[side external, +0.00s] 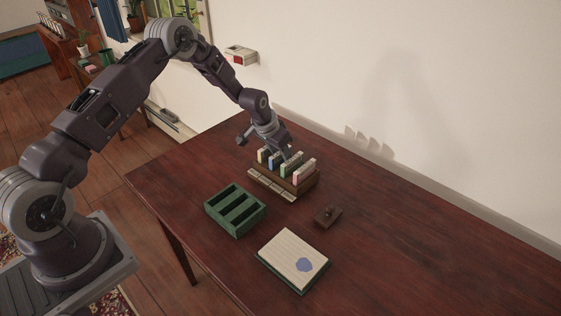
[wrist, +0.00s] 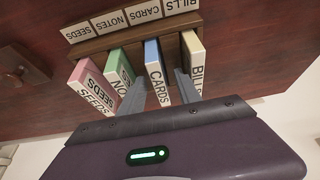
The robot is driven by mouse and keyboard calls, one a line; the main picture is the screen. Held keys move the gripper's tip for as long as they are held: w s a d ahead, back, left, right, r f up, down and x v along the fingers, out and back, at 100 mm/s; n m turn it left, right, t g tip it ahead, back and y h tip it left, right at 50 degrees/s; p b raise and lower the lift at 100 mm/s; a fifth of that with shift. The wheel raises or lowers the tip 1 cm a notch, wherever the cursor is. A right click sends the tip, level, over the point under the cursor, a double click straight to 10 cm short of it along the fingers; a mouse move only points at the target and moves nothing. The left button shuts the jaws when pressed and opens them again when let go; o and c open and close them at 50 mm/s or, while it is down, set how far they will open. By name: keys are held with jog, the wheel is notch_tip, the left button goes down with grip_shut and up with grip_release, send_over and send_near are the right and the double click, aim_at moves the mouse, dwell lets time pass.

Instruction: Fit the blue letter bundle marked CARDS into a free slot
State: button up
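The blue letter bundle (wrist: 153,58) marked CARDS stands in the brown wooden holder (wrist: 126,38), between a green NOTES bundle (wrist: 119,66) and a yellow BILLS bundle (wrist: 194,55). The blue bundle also shows small in the side view (side external: 272,162). My gripper (wrist: 160,82) is open, with one finger on each side of the blue bundle; a gap shows at the right finger. In the side view my gripper (side external: 284,150) is down at the holder, its fingertips partly hidden. A green rack (side external: 235,210) with empty slots stands left of the holder.
A pink SEEDS bundle (side external: 304,171) stands at the holder's near end. A dark brown block with a knob (side external: 328,215) and a lined pad with a blue patch (side external: 292,260) lie on the red-brown table (side external: 390,240). The table's right side is clear; a wall runs behind.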

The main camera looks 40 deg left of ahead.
jog(key=shift+f, duration=0.1)
jog(key=shift+c, duration=0.4)
grip_shut()
notch_tip(320, 180, up, 9)
jog(key=shift+f, duration=0.15)
jog(key=s+a+r, duration=0.1)
jog(key=s+a, duration=0.1)
jog(key=s, duration=1.9)
jog(key=f, duration=0.9)
jog(key=shift+a+f, duration=0.2)
